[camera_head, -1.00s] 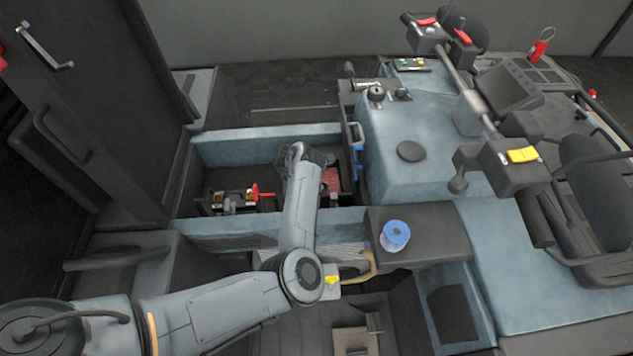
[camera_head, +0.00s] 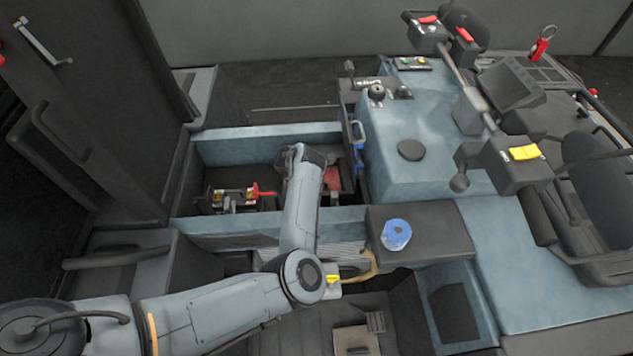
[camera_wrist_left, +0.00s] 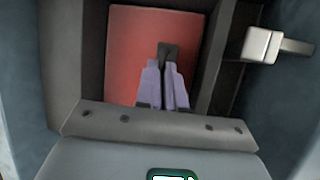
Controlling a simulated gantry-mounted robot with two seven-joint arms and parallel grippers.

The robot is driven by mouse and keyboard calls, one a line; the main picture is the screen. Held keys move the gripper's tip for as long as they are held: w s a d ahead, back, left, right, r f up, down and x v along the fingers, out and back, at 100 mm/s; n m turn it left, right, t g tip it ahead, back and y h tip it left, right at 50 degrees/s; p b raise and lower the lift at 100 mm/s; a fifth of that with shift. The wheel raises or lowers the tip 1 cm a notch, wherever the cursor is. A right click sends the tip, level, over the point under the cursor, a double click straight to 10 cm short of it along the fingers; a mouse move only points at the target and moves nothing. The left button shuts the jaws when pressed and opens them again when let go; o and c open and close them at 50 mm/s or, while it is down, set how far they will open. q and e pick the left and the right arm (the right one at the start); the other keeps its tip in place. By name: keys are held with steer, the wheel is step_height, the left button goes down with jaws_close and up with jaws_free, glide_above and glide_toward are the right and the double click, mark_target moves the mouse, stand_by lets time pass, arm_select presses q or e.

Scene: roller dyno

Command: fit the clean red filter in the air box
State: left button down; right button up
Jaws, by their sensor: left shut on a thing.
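The red filter (camera_wrist_left: 130,55) shows as a flat red panel inside a dark-walled recess in the left wrist view. My left gripper (camera_wrist_left: 166,62) has its fingers together on a small dark tab on the red panel. In the head view, my left arm reaches into the open blue-walled bay, and part of the red filter (camera_head: 332,178) shows just right of the wrist. The fingers are hidden there by the arm. I cannot tell how deep the filter sits or whether the recess is the air box. My right gripper is not in view.
A red-handled lever (camera_head: 263,191) stands left of my wrist in the bay. A blue-topped round container (camera_head: 396,235) sits on a dark ledge at right. A metal block with a rod (camera_wrist_left: 262,45) juts beside the recess. The bay's blue front wall (camera_head: 215,226) runs under my arm.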

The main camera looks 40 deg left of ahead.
arm_select(q)
steer(key=shift+s+f, duration=0.3)
steer(key=shift+f, duration=0.45)
steer(key=c, duration=1.2)
jaws_free()
steer(key=shift+o, duration=0.2)
steer(key=shift+r, duration=0.35)
steer(key=p+v, duration=0.6)
steer(key=v, duration=0.5)
steer(key=shift+w+r, duration=0.3)
steer(key=shift+r, duration=0.05)
